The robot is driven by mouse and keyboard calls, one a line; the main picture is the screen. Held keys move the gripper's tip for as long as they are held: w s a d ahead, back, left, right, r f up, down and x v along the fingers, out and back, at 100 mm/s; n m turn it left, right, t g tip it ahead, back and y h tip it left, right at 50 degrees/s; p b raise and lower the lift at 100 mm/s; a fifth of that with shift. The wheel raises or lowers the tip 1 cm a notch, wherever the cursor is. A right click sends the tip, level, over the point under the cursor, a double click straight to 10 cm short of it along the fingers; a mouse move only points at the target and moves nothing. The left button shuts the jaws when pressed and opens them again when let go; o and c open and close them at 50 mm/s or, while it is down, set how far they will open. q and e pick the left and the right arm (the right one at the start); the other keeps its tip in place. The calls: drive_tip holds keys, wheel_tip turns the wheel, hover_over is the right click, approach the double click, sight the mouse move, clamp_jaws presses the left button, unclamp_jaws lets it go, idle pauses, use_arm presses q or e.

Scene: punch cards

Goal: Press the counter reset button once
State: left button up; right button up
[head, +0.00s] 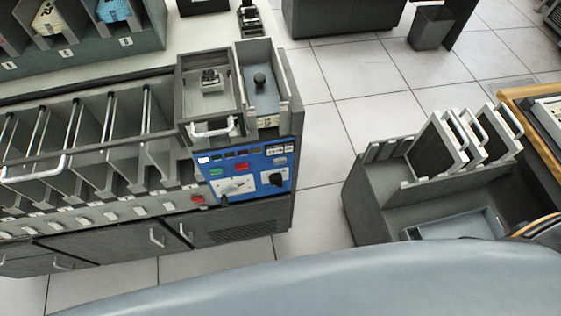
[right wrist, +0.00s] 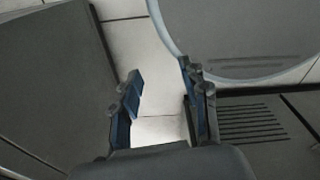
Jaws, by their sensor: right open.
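A blue control panel (head: 245,172) is on the front of the grey card machine at centre left in the head view. It carries a small row of counter-like windows (head: 280,149) at its upper right, with a small grey button (head: 280,160) below. A green button (head: 215,172), a red button (head: 242,166) and dark knobs also show. The labels are too small to read, so I cannot tell for sure which is the counter reset button. My right gripper (right wrist: 160,78) is open and empty in the right wrist view, away from the panel. My left gripper is in neither view.
The machine (head: 100,190) has several card slots and a hopper (head: 262,85) above the panel. A grey cart (head: 372,205) with upright racks stands at right. Tiled floor (head: 325,125) is clear between them. A dark bin (head: 430,28) stands at the back.

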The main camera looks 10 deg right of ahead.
clamp_jaws()
idle(1.1)
